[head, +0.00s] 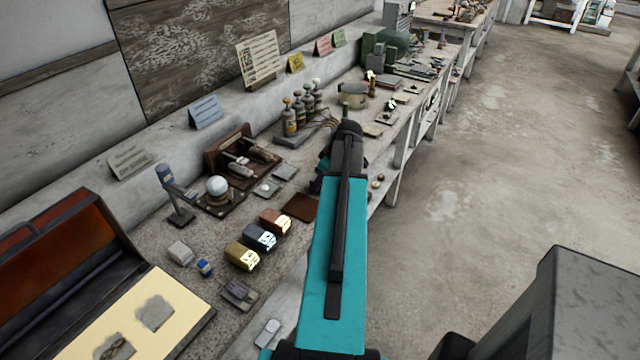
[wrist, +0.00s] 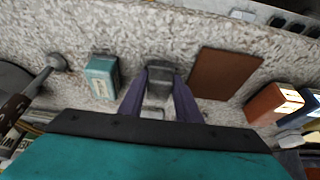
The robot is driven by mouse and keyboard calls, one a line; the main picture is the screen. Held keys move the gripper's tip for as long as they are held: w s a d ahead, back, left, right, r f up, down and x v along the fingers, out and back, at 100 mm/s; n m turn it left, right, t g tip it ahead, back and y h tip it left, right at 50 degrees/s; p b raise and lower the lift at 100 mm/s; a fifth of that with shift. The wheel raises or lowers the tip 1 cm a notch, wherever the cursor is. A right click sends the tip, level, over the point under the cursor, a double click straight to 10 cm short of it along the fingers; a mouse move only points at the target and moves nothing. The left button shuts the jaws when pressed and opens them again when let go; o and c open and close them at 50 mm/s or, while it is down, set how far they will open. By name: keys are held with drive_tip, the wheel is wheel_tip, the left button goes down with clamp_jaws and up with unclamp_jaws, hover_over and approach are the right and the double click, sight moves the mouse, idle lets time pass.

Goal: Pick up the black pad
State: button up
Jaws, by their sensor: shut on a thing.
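In the wrist view, my gripper (wrist: 160,82) points at the speckled worktop. Its two purple-grey fingers close on a small dark grey-black piece, which I take to be the black pad (wrist: 161,74). The pad sits between the fingertips, with a paler patch below it in the picture. I cannot tell whether it touches the worktop or is clear of it. In the head view, my teal and black arm reaches over the bench edge and hides the fingers and the pad.
A brown square (wrist: 222,73) lies right of the gripper, a teal box (wrist: 102,78) stands left. A copper block (head: 275,221), dark block (head: 260,237) and gold block (head: 241,256) form a row on the bench. Bottles (head: 290,117) stand behind.

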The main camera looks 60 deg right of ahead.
drive_tip(key=shift+r+b, duration=0.7)
drive_tip(key=shift+r, duration=0.75)
drive_tip(key=s+d+r+b, duration=0.1)
drive_tip(key=s+b, duration=0.3)
drive_tip(key=s, duration=1.2)
drive_tip(key=shift+d+r, duration=0.35)
drive_tip(key=shift+d, duration=0.2)
